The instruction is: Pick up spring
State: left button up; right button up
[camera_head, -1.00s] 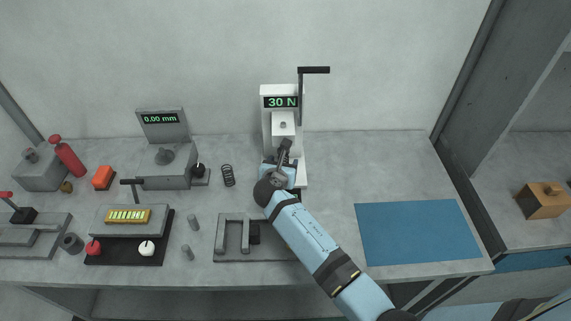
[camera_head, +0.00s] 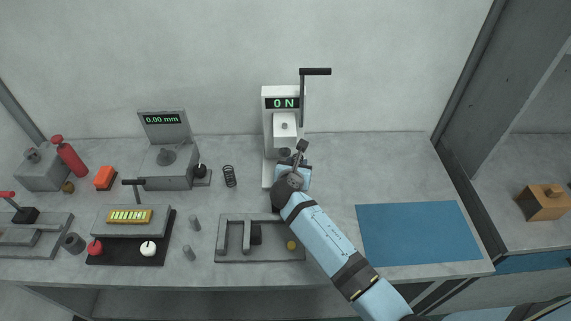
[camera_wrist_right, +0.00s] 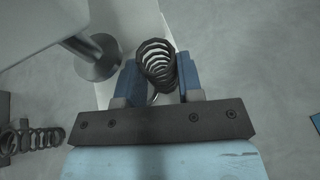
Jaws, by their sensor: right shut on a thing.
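My right gripper (camera_wrist_right: 157,85) is shut on a dark coil spring (camera_wrist_right: 157,58), which sits between its two blue fingers. In the head view my right gripper (camera_head: 300,160) is just right of the white force tester (camera_head: 272,115), whose display reads 0 N; the held spring is small and partly hidden there. A second dark spring (camera_head: 229,176) stands on the bench left of the tester; a spring also lies at the left edge of the wrist view (camera_wrist_right: 35,140). My left gripper is not in view.
A gauge reading 0.00 mm (camera_head: 163,120) and a red bottle (camera_head: 70,157) stand left.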

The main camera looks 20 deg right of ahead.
send_over(342, 187)
jog(key=shift+w+a, duration=0.1)
dwell(0.7)
dwell(0.8)
